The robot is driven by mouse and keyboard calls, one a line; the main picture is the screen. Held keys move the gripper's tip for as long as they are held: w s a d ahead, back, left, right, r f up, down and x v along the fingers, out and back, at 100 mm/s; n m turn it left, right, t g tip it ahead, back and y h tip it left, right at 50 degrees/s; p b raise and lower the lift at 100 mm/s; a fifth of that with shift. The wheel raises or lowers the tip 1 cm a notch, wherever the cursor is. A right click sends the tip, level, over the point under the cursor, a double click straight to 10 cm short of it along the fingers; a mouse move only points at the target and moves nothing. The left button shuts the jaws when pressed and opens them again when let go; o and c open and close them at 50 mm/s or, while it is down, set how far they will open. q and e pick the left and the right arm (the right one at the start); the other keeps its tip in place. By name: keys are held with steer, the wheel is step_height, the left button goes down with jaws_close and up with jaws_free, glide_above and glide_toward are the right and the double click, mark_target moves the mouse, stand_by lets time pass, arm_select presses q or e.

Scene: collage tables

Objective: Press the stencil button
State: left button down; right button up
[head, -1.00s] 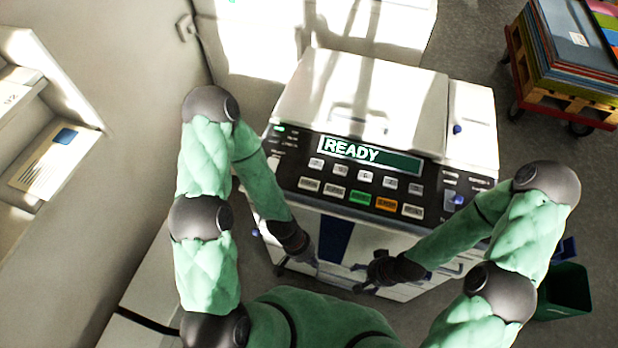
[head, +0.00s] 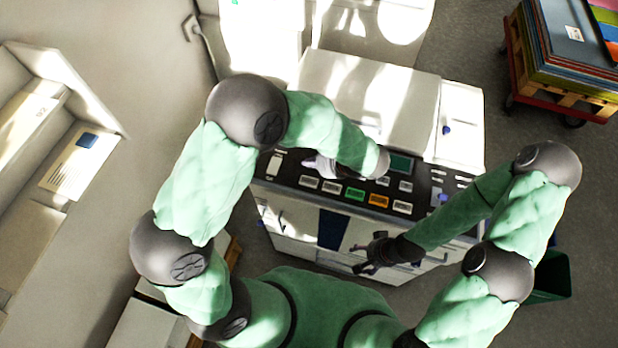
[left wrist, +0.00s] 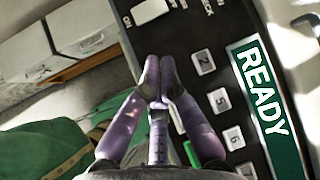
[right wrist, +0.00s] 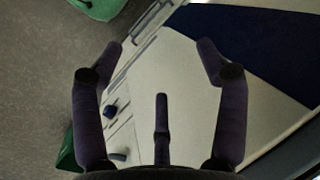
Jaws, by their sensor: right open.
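The control panel (head: 290,172) of a white copier-like machine carries rows of white buttons, a green button (head: 355,194) and an orange button (head: 378,200). Button labels are too small to read in the head view, so I cannot tell which is the stencil button. My right gripper (head: 365,262) is open and empty before the machine's front.
The display (left wrist: 262,95) reads READY. The machine's pale lid (head: 350,85) lies behind the panel. A loaded red cart (head: 512,75) stands at the back right, a green bin (head: 552,278) at the right. Wall shelves (head: 60,130) are at the left.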

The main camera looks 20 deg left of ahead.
arm_select(q)
steer(key=shift+w+r, duration=0.15)
steer(key=shift+r, duration=0.2)
steer(key=shift+f, duration=0.15)
steer(key=b, duration=0.6)
glide_toward(303, 177)
steer(key=shift+r+x, duration=0.2)
steer(key=shift+x, duration=2.25)
steer(key=shift+w+a, duration=0.15)
steer(key=shift+a, duration=0.1)
steer(key=shift+f, duration=0.15)
steer(key=shift+f+b, duration=0.3)
steer(key=shift+b, duration=0.2)
